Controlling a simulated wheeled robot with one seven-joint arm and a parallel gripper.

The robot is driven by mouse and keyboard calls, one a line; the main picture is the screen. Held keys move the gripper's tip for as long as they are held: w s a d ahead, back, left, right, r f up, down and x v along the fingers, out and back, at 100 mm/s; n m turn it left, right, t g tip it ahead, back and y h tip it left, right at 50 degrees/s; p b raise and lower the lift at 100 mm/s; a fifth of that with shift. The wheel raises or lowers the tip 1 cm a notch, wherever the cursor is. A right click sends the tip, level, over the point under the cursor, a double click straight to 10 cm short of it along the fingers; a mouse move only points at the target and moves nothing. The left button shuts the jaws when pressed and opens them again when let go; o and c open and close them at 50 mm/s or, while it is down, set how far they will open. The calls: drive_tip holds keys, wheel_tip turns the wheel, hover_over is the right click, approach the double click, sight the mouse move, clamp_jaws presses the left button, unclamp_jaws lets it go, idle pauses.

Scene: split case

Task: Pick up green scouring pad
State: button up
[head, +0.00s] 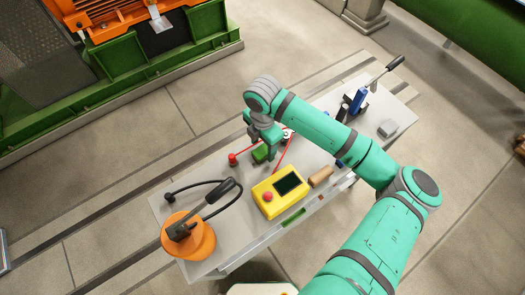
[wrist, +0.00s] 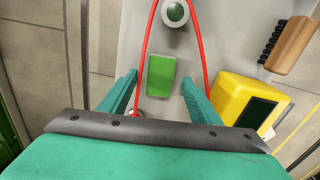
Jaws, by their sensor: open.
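The green scouring pad (head: 261,153) lies flat on the grey table (head: 160,205). In the wrist view the pad (wrist: 160,75) shows as a green block between my two fingers. My gripper (head: 268,143) is over the table by the pad, pointing down, and partly covers it in the head view. In the wrist view my gripper (wrist: 158,77) is open, with one finger on each side of the pad and space between them and it. Nothing is held. The height of the fingertips above the table is hard to tell.
A red cord (wrist: 145,35) runs on both sides of the pad. A round metal piece with a green centre (wrist: 175,12) is beyond it. A yellow box (head: 278,192) and a wooden-handled brush (wrist: 290,42) lie to the right. An orange base (head: 190,243) stands at the table's near left.

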drive_tip(key=shift+f, duration=0.8)
drive_tip(key=shift+c, duration=0.3)
drive_tip(key=shift+w, duration=0.15)
drive_tip(key=c, duration=1.1)
drive_tip(key=shift+o, duration=0.2)
